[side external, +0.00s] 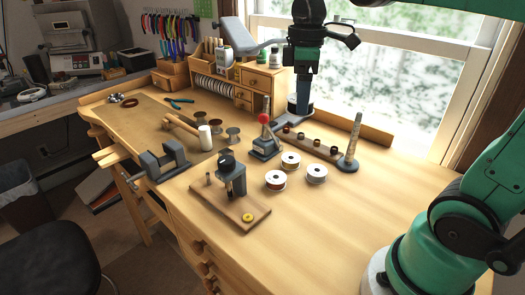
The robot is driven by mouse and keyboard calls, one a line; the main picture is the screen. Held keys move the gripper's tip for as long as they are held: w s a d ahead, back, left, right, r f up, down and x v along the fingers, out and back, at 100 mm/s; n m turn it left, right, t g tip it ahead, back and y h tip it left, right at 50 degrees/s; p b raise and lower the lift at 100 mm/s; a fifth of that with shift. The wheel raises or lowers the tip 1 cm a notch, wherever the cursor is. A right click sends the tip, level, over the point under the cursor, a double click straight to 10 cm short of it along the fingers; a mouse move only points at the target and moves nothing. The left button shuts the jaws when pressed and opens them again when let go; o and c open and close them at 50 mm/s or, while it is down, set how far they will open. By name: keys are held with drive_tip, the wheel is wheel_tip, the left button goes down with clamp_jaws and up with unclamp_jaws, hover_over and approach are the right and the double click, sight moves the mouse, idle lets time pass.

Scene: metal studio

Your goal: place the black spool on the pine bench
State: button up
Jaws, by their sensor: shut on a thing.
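My gripper (301,71) points down at the upper middle of the side external view, high over the back of the pine bench (330,235), in front of the window. It is shut on a small dark thing, apparently the black spool. The spool's outline blends with the dark fingers, so its tilt cannot be told. The held thing is apart from the bench top. The bench is light wood and runs from the left to the right foreground.
White-rimmed spools (275,179) stand mid-bench near a red-knobbed tool (264,118) and a grey post (351,143). A small press (232,180) on a board and a vise (163,162) are left. A lamp (238,38) reaches behind my gripper. The front right is clear.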

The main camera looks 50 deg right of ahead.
sight(301, 202)
drive_tip(key=shift+s+d+f, duration=0.1)
drive_tip(key=shift+s+f, duration=0.15)
drive_tip(key=shift+s, duration=0.25)
drive_tip(key=shift+s+d+f, duration=0.1)
drive_tip(key=shift+s+f, duration=0.15)
drive_tip(key=shift+s, duration=0.2)
wheel_tip(301, 202, down, 20)
drive_tip(key=shift+s, duration=0.1)
drive_tip(key=shift+f, duration=0.15)
drive_tip(key=o, duration=1.3)
